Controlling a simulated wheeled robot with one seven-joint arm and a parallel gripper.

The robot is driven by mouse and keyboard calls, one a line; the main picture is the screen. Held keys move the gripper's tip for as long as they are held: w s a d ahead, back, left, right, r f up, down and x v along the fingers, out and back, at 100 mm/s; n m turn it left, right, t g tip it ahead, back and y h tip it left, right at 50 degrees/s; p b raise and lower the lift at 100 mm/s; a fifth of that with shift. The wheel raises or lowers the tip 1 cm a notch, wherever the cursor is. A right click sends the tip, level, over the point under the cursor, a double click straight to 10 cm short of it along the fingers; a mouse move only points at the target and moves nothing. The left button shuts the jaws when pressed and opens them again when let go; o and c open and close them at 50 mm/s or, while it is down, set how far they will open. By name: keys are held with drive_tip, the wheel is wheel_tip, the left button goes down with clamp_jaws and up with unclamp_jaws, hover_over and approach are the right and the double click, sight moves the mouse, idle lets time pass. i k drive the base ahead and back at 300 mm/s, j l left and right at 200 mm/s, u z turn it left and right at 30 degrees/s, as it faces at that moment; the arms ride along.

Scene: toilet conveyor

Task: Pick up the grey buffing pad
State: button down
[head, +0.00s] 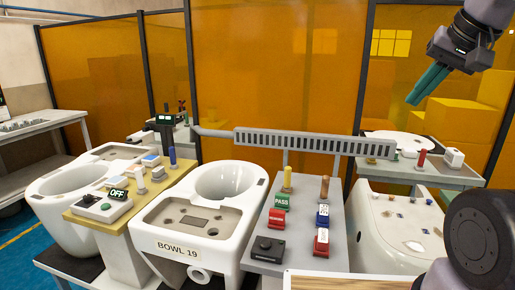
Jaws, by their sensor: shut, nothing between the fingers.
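My gripper (420,95) is at the upper right, raised in the air in front of the orange screen. Its teal fingers point down and left, are shut together and hold nothing. I cannot pick out the grey buffing pad with certainty. A small flat dark grey patch (193,221) shows on the recessed deck of the white toilet marked BOWL 19 (176,246). Small pieces too tiny to identify lie on the white toilet at the right (375,235), well below my gripper.
A grey stand (285,228) between the toilets carries a PASS block (278,219), a red block (321,242) and a black button box (268,249). A slotted grey rail (310,143) crosses behind. Orange screens close off the back.

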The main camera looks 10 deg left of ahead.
sight(159, 174)
drive_tip(key=u, duration=1.35)
